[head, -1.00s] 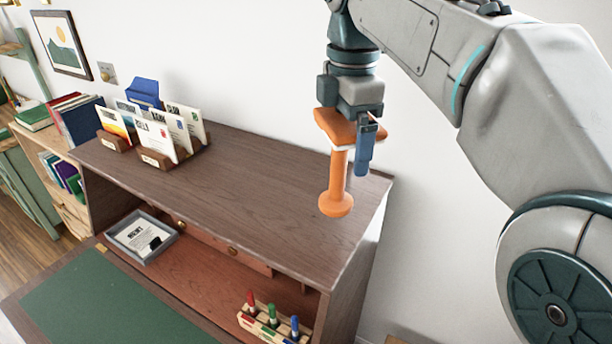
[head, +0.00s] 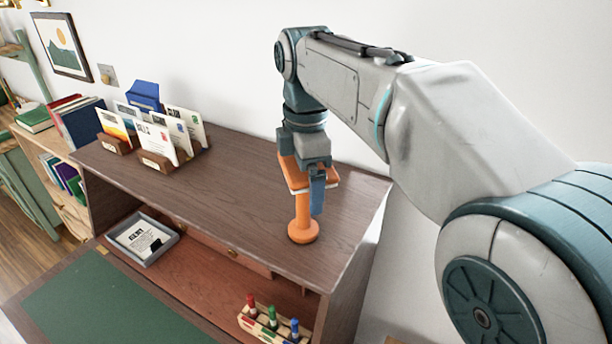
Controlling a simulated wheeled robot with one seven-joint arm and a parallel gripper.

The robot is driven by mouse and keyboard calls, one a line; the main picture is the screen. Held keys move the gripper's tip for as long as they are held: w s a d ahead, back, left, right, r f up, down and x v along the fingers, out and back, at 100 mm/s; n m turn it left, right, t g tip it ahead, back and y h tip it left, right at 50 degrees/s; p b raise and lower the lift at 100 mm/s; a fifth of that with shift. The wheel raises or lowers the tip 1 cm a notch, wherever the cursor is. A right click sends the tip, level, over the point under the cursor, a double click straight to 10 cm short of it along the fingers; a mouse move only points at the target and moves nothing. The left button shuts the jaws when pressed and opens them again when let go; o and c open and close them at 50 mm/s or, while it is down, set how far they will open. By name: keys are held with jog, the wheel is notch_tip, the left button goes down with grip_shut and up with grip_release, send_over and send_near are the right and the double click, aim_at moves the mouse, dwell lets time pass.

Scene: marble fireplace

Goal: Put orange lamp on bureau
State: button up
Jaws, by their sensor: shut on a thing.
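The orange lamp (head: 303,212) is upright in the head view, with a round base, a thin stem and a wider head. One blue-grey finger shows on the right side of the lamp; the other is hidden. The lamp's base appears at the top surface of the brown wooden bureau (head: 240,190), near its front edge on the right half. I cannot tell whether the base touches the wood or hangs just above it.
Letter holders with envelopes (head: 170,135) and a blue box (head: 143,93) stand on the bureau's left end. The middle of the top is clear. Below are a grey tray (head: 143,238), a marker rack (head: 270,325) and a green writing surface (head: 105,305). A white wall stands behind.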

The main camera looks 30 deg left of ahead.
jog(key=shift+f, duration=0.2)
jog(key=o, duration=1.2)
jog(key=shift+c, duration=0.2)
notch_tip(320, 180, up, 12)
jog(key=shift+r+p, duration=0.2)
jog(key=shift+p, duration=0.6)
jog(key=w+d+f+m+t+y, duration=0.1)
jog(key=w+d+f+m, duration=0.15)
jog(key=d+m, duration=0.65)
jog(key=w+d+f+m, duration=0.2)
jog(key=d+f+m, duration=0.2)
jog(key=d, duration=1)
jog(key=s+d+f+m+t, duration=0.1)
jog(key=s+d+f+m, duration=0.4)
jog(key=d+f+m, duration=0.2)
jog(key=s+d+f+m+t+h, duration=0.1)
jog(key=s+d+f+m, duration=0.5)
jog(key=d, duration=0.3)
jog(key=shift+d+f+m+t, duration=0.2)
jog(key=shift+f+m+t, duration=0.25)
jog(key=shift+f, duration=0.25)
